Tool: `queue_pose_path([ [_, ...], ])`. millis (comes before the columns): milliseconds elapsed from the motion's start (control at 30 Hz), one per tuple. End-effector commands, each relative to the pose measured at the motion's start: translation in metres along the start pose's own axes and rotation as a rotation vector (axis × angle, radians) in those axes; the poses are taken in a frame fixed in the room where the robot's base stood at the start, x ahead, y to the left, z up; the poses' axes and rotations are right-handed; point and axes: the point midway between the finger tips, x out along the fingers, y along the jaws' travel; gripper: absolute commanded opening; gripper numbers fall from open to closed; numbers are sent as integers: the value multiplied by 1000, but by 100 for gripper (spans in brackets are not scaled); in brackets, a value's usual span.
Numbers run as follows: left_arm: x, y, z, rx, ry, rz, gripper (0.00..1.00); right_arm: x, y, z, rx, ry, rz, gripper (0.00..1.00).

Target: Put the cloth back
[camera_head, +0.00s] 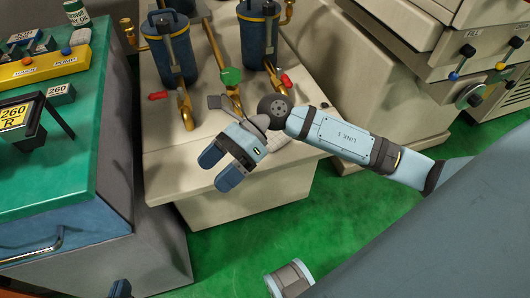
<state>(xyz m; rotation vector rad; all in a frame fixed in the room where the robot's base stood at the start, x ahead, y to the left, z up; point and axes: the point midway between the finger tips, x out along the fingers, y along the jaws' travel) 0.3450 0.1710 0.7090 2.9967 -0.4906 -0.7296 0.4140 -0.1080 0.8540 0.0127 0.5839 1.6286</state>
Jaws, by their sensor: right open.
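Two blue canisters (171,48) with brass pipes and red-handled valves stand at the table's back. A green-topped cabinet (70,150) on the left carries a yellow pump panel (45,66) and a display (17,118). A beige machine with knobs (420,50) stands right. Green floor is open in front.

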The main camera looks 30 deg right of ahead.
Motion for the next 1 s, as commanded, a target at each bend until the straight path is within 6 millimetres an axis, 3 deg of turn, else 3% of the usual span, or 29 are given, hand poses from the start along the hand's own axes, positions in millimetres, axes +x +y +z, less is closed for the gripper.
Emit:
queue_pose_path([
  [33, 0, 0, 0, 0, 0, 1, 0, 13, 15, 15, 147, -213, 46, 86],
  [133, 0, 0, 0, 1, 0, 1, 0, 12, 25, 44, 502, -633, 123, 86],
  [200, 0, 0, 0, 1, 0, 2, 0, -2, 19, 48, 787, -908, 170, 86],
  [267, 0, 0, 0, 1, 0, 2, 0, -16, 8, 40, 1051, -1129, 208, 86],
  [367, 0, 0, 0, 1, 1, 2, 0, -32, -11, -3, 1517, -1460, 264, 86],
  [433, 0, 0, -1, 1, 1, 2, 0, -35, -18, -46, 1835, -1648, 294, 86],
  [600, -1, 0, -1, 2, 2, 1, 0, -17, -6, -134, 2439, -1922, 336, 86],
  [633, -1, 0, -1, 2, 2, 1, 0, -14, -2, -145, -2426, 1881, -328, 86],
  [800, -1, 0, -1, 2, 2, 1, 0, -1, 11, -171, -2312, 1703, -297, 86],
  [1000, -1, 0, -1, 2, 2, 1, 0, -1, 12, -172, -2310, 1696, -295, 86],
])
